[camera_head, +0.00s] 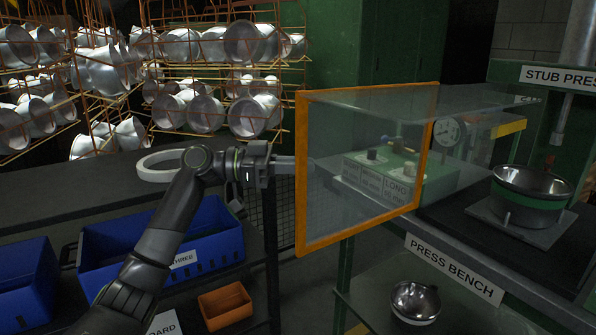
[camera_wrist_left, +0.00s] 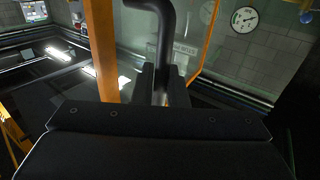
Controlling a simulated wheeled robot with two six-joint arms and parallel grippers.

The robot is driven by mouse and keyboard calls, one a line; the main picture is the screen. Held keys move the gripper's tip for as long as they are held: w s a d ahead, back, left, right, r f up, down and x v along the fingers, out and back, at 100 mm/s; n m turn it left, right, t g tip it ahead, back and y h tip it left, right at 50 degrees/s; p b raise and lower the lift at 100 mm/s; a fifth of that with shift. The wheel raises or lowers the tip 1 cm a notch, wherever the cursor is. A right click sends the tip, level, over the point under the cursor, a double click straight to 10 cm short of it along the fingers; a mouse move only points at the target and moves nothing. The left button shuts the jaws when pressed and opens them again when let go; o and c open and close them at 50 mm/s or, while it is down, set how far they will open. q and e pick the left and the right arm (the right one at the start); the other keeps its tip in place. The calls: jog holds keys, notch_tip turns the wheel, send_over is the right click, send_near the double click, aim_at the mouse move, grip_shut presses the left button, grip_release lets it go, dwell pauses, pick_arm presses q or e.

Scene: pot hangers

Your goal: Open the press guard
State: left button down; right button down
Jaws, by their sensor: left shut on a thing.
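The press guard (camera_head: 350,232) is a clear panel in an orange frame, upright at the left end of the press bench (camera_head: 455,268). A clear top sheet runs from it toward the right. My left gripper (camera_head: 290,163) reaches the guard's near left upright from the left. In the left wrist view, the fingers (camera_wrist_left: 162,90) are shut on a dark bent handle (camera_wrist_left: 166,30) beside the orange frame (camera_wrist_left: 103,50). The handle is hard to make out in the head view. My right gripper is in neither view.
A metal bowl (camera_head: 531,188) sits under the stub press, right of the guard. Blue bins (camera_head: 215,222) and a white ring (camera_head: 160,178) are at left, before racks of pots (camera_head: 190,45).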

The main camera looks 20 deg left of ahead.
pick_arm(q)
jog(key=shift+w+a+r, duration=0.1)
jog(key=shift+w, duration=0.05)
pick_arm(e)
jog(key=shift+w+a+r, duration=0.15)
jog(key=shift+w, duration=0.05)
pick_arm(q)
jog(key=c, duration=1.8)
grip_release()
jog(key=shift+c, duration=0.2)
jog(key=o, duration=0.3)
jog(key=shift+w+d, duration=0.15)
jog(key=shift+d, duration=0.15)
jog(key=shift+a, duration=0.15)
jog(key=shift+a, duration=0.1)
jog(key=v, duration=1.7)
jog(key=shift+b, duration=0.4)
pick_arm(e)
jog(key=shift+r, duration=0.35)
